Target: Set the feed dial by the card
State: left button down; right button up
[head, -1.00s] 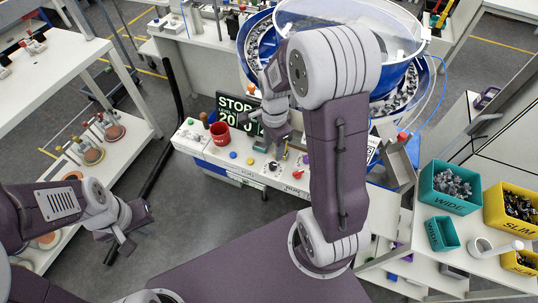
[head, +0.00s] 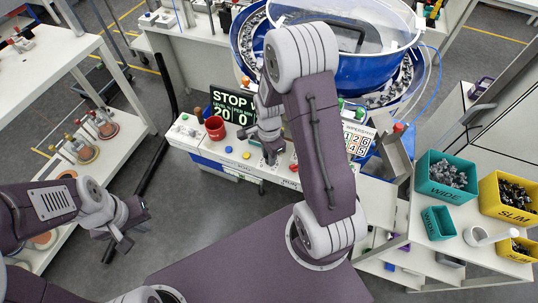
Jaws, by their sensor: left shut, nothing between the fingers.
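A white card with numbers (head: 357,143) stands at the right of the control panel (head: 205,150), partly hidden behind my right arm. A dark display (head: 226,112) reads STOP, with 20 and 0 below; my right arm covers its right part. My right gripper (head: 270,157) points down over the middle of the panel, where the feed dial is hidden or too small to make out. Whether its fingers are open or touch anything cannot be told. My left gripper (head: 121,243) is shut and empty, away from the panel at the left.
Teal and yellow bins (head: 447,175) stand on the right table. A white shelf (head: 130,135) is at left, with open floor between.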

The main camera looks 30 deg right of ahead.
grip_shut()
jog(key=shift+r+n, duration=0.1)
jog(key=shift+n, duration=0.3)
jog(key=shift+n+p, duration=0.5)
jog(key=shift+n, duration=0.5)
jog(key=n+p, duration=0.1)
jog(key=n, duration=0.3)
jog(key=shift+w, duration=0.1)
jog(key=n, duration=0.4)
jog(key=shift+p, duration=0.4)
jog(key=shift+n+p, duration=0.3)
jog(key=shift+n, duration=1.5)
jog(key=shift+w, duration=0.1)
